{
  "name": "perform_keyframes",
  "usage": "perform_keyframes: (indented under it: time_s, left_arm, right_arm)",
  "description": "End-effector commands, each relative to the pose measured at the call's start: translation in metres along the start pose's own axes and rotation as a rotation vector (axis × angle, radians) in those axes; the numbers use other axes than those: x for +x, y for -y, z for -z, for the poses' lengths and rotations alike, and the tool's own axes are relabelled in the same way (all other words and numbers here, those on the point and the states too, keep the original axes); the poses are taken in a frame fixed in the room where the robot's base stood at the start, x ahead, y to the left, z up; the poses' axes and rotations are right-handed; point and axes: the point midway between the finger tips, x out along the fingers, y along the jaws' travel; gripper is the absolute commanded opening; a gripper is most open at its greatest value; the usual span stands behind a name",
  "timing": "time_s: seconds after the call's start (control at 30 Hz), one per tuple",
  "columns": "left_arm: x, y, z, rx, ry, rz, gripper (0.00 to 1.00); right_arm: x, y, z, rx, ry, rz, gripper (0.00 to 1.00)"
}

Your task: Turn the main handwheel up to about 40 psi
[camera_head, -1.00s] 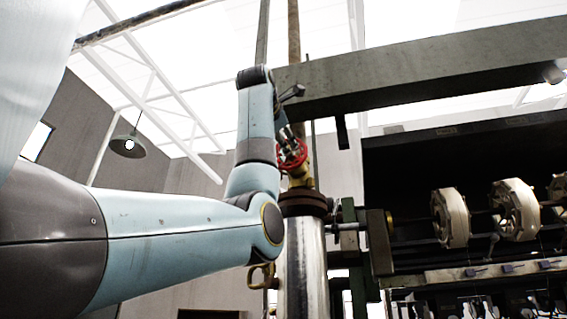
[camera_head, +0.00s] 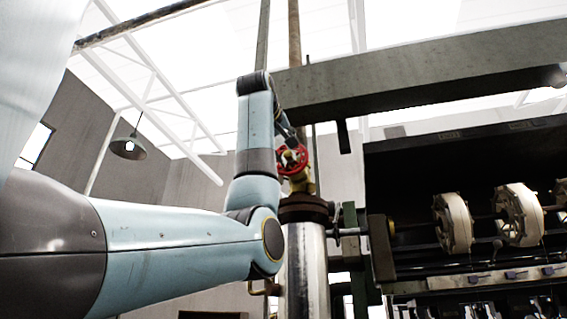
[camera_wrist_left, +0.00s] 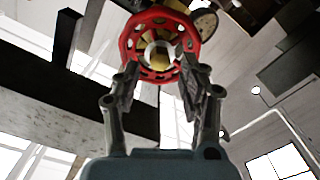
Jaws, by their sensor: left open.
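The red handwheel (camera_head: 292,160) sits on a brass valve (camera_head: 301,181) above the steel column (camera_head: 306,270). In the left wrist view the handwheel (camera_wrist_left: 131,43) shows as a red ring with holes around a pale hub. My left gripper (camera_head: 290,146) is at the wheel in the head view, small and partly merged with it. In the left wrist view its two fingers (camera_wrist_left: 160,66) are spread, one on each side of the wheel's lower part. I cannot tell whether they touch the rim. No readable pressure dial shows. My right gripper is out of view.
A thick dark beam (camera_head: 420,75) runs across above and right of the wheel. A machine with several pale reels (camera_head: 455,222) stands at the right. A lamp (camera_head: 128,148) hangs at the left, away from the arm.

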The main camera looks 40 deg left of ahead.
Motion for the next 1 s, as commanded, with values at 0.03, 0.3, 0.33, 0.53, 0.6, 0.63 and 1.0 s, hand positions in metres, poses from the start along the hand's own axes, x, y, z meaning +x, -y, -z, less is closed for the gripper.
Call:
perform_keyframes:
  time_s: [0.03, 0.3, 0.33, 0.53, 0.6, 0.63, 1.0]
  left_arm:
    - [0.000, -0.001, 0.001, 0.073, 0.000, 0.000, 0.42]
    - [0.000, -0.001, 0.001, 0.470, 0.001, 0.000, 0.42]
    - [0.000, -0.001, 0.001, 0.494, 0.000, -0.001, 0.42]
    - [0.003, 0.000, 0.000, 0.539, 0.001, 0.000, 0.42]
    - [0.008, -0.001, 0.001, 0.539, 0.001, 0.001, 0.42]
    - [0.011, -0.001, 0.001, 0.539, 0.002, 0.001, 0.42]
    - [0.030, 0.000, 0.000, 0.535, -0.001, 0.000, 0.42]
  right_arm:
    - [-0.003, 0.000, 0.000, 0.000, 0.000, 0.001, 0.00]
    - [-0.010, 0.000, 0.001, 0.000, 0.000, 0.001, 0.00]
    - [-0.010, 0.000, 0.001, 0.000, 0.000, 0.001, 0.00]
    - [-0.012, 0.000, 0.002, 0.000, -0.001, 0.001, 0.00]
    - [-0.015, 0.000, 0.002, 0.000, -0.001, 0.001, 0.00]
    - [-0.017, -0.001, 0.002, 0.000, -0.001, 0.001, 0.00]
    - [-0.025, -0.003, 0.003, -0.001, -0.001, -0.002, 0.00]
